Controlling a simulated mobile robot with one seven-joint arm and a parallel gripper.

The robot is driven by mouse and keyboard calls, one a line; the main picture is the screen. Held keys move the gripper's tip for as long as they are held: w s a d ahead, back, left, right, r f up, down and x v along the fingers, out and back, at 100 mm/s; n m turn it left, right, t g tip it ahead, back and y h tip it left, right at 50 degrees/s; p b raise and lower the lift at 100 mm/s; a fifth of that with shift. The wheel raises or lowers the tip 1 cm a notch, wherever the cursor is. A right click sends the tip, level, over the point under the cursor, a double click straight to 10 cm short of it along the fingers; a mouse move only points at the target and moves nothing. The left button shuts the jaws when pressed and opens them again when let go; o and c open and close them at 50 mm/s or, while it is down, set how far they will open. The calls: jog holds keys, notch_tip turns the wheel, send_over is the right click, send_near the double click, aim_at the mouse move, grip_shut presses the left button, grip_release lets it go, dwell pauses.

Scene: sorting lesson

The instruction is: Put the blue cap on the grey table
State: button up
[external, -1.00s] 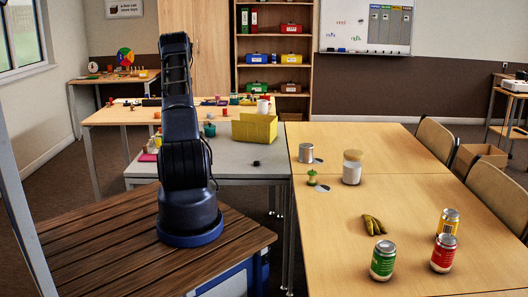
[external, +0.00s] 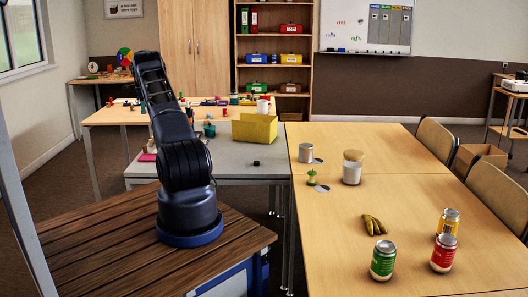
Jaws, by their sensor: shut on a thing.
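The grey table (external: 225,171) stands in the middle, behind my wooden-topped base. On it are a yellow box (external: 254,129), a small dark object (external: 256,162), and some small coloured items at its left end. I cannot make out a blue cap for sure; the small things at the back are too small to tell. My arm rises from its base and leans to the left, its upper part over the left side of the grey table and the wooden table behind. My gripper is hidden behind the arm.
A wooden table (external: 345,220) at right holds a tin (external: 306,153), a lidded jar (external: 352,167), bananas (external: 374,225) and several cans. A wooden table (external: 105,117) with many small toys adjoins the grey table. The grey table's front middle is mostly clear.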

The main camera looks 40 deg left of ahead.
notch_tip(320, 180, down, 20)
jog(key=shift+f, duration=0.25)
dwell(0.5)
jog(key=shift+f, duration=0.1)
jog(key=o, duration=0.7)
jog(key=shift+c, duration=0.2)
notch_tip(320, 180, up, 12)
jog(key=shift+w, duration=0.1)
